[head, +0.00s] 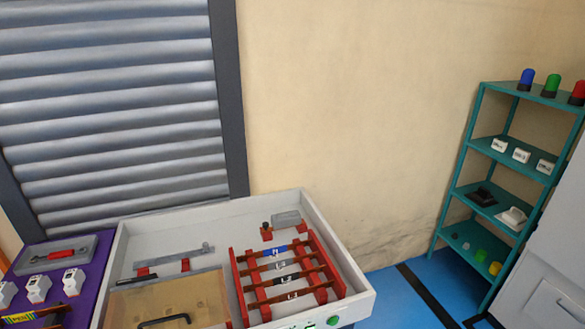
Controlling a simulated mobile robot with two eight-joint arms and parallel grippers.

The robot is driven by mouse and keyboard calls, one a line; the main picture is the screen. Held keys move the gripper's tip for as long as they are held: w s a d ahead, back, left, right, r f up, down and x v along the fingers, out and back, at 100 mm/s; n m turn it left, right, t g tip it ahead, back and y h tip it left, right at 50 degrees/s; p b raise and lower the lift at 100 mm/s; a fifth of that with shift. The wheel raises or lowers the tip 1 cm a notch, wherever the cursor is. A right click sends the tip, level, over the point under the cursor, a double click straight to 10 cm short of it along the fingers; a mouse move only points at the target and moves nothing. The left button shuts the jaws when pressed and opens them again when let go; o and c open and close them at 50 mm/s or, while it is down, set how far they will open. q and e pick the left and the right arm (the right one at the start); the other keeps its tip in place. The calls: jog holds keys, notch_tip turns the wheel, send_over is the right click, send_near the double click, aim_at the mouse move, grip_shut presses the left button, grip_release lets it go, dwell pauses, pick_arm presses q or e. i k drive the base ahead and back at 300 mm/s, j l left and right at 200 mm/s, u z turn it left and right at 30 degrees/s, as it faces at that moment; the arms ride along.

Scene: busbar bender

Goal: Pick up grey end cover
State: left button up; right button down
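Neither of my grippers is in view. I cannot tell for certain which thing is the grey end cover. A pale grey-white cover-like piece (512,217) sits on the lower middle board of the teal shelf at the right, beside a black piece (482,197). A grey block-like piece (286,219) is at the back right inside the white tray-like bench.
The white bench (352,270) holds red racks with dark bars (285,275) and a wooden board (170,300). A purple table (85,285) with white devices is at left. The teal shelf (462,190) carries coloured lamps. Blue floor (395,300) lies between bench and shelf; a white cabinet (550,270) is at right.

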aim_at(283, 221)
jog(key=i+u, duration=0.4)
jog(key=i, duration=0.15)
jog(key=i+u, duration=0.35)
jog(key=i, duration=0.25)
